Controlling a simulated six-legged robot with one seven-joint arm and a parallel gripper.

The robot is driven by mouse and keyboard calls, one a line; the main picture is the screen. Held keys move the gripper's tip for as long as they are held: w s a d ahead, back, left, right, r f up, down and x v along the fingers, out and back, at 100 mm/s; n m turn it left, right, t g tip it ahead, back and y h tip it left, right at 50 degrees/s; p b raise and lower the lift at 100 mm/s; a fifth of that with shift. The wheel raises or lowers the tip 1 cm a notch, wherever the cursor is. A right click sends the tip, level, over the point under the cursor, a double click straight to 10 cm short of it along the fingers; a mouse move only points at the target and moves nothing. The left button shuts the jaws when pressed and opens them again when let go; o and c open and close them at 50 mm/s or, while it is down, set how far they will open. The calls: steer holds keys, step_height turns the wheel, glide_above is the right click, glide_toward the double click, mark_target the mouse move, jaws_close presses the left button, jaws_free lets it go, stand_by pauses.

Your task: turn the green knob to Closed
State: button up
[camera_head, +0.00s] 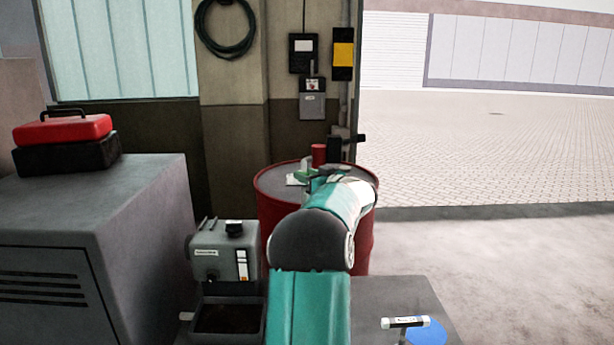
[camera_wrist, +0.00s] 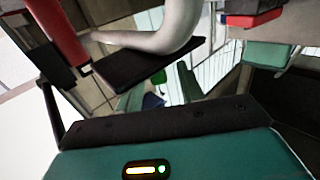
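A small green part (camera_head: 305,173), which may be the green knob, sits on top of the red drum (camera_head: 272,205), partly hidden by my arm. Its markings and setting are too small to read. A small green patch (camera_wrist: 152,101) shows in the wrist view; I cannot tell whether it is the same part. My gripper (camera_head: 328,173) is over the drum top, close to the green part; its fingertips are mostly hidden by my arm, so touching or apart is unclear. The wrist view shows my teal housing and a dark bar, with no clear finger gap.
A red cylinder (camera_head: 319,154) stands at the back of the drum. A grey cabinet with a red toolbox (camera_head: 62,130) is at left. A grey unit (camera_head: 222,252) stands left of my arm. A dark bench (camera_head: 385,294) is in front. Open floor lies at right.

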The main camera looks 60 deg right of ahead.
steer(key=v, duration=1.3)
steer(key=shift+s, duration=0.3)
steer(key=shift+a, duration=0.1)
steer(key=w+a+r+m+h, duration=0.1)
steer(key=w+a+r+h, duration=0.1)
steer(key=w+a+r, duration=0.35)
steer(key=w+a+r+m+h, duration=0.1)
steer(key=w+a+r+h, duration=0.1)
steer(key=w, duration=0.6)
steer(key=w+a+f+m+g+y, duration=0.15)
steer(key=w+a, duration=0.25)
steer(key=a, duration=0.5)
steer(key=w+a+f+n+g, duration=0.1)
steer(key=w+a+g, duration=0.2)
steer(key=a, duration=0.7)
steer(key=s+a+f+n+g+y, duration=0.1)
steer(key=a+f+y, duration=0.25)
steer(key=a, duration=0.75)
steer(key=s+a+f+n+g+y, duration=0.2)
steer(key=a+f, duration=0.3)
steer(key=a, duration=0.5)
steer(key=s+a+f+n+g+y, duration=0.1)
steer(key=s+a+f+n+y, duration=0.1)
steer(key=s+a, duration=0.3)
steer(key=s+a+f+n+g+y, duration=0.2)
steer(key=s+a+f, duration=0.3)
steer(key=a, duration=0.5)
steer(key=shift+s+a+f, duration=0.15)
steer(key=shift+a+f, duration=0.05)
steer(key=shift+f, duration=0.15)
